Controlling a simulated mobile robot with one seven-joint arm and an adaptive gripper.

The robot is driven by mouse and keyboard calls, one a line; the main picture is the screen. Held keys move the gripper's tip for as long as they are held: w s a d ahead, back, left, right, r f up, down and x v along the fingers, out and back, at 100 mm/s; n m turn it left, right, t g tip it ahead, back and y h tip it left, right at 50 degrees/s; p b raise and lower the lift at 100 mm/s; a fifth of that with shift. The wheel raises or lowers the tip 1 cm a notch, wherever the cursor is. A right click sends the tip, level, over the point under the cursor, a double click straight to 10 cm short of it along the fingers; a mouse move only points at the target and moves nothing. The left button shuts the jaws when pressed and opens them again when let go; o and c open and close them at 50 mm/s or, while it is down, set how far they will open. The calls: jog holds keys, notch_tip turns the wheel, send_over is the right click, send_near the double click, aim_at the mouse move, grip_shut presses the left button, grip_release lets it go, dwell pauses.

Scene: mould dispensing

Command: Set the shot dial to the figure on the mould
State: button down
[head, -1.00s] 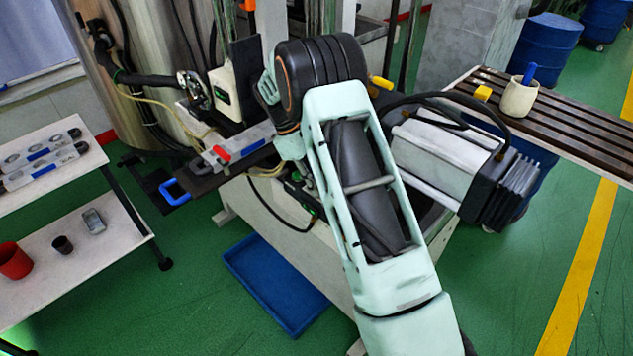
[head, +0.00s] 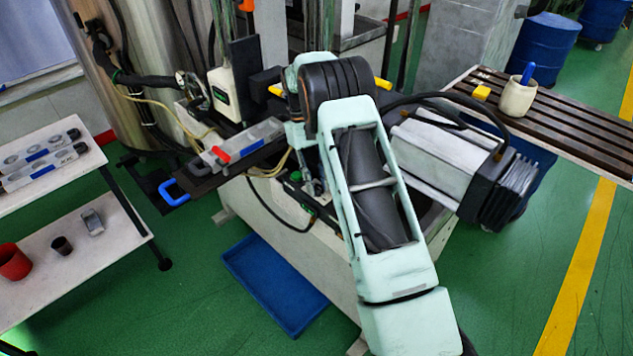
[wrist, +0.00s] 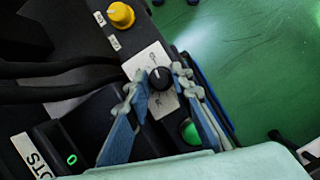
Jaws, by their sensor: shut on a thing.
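A black dial (wrist: 160,78) with a white pointer mark sits on a white scale plate (wrist: 140,63) on the dark control panel, in the wrist view. My gripper (wrist: 163,80) is shut on this dial, one finger on each side. A small display (wrist: 71,159) beside a label ending in "OTS" shows a green 0. In the head view my gripper (head: 312,187) is low at the machine's front, mostly behind my arm. The mould (head: 243,144), grey with a red clip, lies on the machine's dark shelf; its figure is not readable.
A yellow knob (wrist: 120,15) and a lit green button (wrist: 190,132) flank the dial closely. A blue handle (head: 174,192) sticks out at the shelf's end. A blue tray (head: 275,285) lies on the floor. More moulds (head: 45,163) lie on the left rack.

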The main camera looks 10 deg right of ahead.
jog(key=shift+m, duration=0.3)
jog(key=c, duration=1.7)
grip_release()
jog(key=shift+v, duration=6)
jog(key=shift+d, duration=0.15)
